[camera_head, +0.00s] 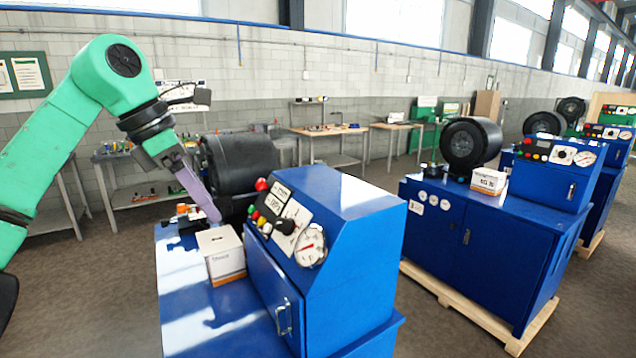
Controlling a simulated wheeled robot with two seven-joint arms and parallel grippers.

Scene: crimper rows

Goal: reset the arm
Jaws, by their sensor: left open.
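My left arm comes in from the left, bent at a green joint high up. Its left gripper (203,203) points down and to the right, its tip just above and behind a small white and brown box (222,254). The gripper looks empty, and the gap between its fingers is hard to see from this side. The box sits upright on the blue top of the near crimper machine (345,265), left of its control panel. My right gripper is not in view.
The near crimper's black round head (240,165) stands right behind the gripper. Its panel carries a gauge (310,246) and coloured buttons. A second blue crimper (480,245) on a pallet bears another box (489,180). Workbenches line the wall. Open floor lies between the machines.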

